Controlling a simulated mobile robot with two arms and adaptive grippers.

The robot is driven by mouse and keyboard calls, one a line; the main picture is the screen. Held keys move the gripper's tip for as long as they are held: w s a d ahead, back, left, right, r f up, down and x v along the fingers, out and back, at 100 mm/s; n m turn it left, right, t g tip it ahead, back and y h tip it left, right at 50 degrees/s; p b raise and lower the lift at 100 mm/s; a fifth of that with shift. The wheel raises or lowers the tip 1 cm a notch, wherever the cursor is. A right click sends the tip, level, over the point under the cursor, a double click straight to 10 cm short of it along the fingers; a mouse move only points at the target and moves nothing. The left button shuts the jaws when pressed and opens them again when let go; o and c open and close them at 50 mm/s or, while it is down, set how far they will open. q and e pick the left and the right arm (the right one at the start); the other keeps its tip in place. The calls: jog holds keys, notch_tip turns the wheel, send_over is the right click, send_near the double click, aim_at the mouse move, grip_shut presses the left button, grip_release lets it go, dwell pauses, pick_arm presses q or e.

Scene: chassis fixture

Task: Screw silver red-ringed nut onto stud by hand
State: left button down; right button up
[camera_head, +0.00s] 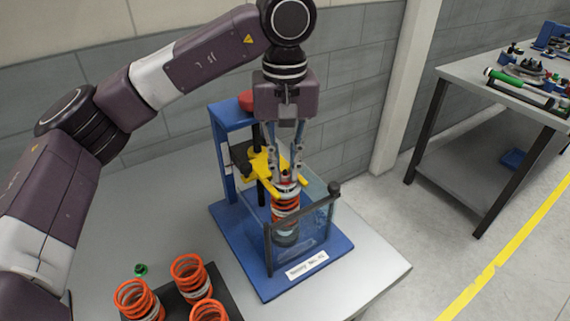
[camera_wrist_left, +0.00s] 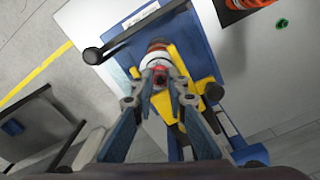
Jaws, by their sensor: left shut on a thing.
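My left gripper (camera_head: 286,165) points straight down over the blue press fixture (camera_head: 284,279). Its fingers are shut on the small silver nut, whose red ring (camera_wrist_left: 160,71) shows between the fingertips in the left wrist view. The nut is mostly hidden by the fingers in the head view. Directly below stands an upright strut with an orange-red coil spring (camera_head: 285,211), inside the fixture. The stud at its top is hidden by the nut and fingertips, so I cannot tell how far the nut is threaded. My right gripper is not in view.
Yellow jaws (camera_head: 261,166) sit close beside the strut top. A clear guard with a black handle (camera_head: 333,189) stands in front of it. Several orange springs (camera_head: 188,270) stand on a dark tray, with a green nut (camera_head: 140,269) nearby. Another bench (camera_head: 455,72) stands at right.

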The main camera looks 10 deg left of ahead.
pick_arm(q)
jog(key=shift+m, duration=0.6)
jog(key=c, duration=1.8)
grip_release()
jog(key=shift+c, duration=0.2)
notch_tip(320, 180, up, 9)
jog(key=p, duration=0.6)
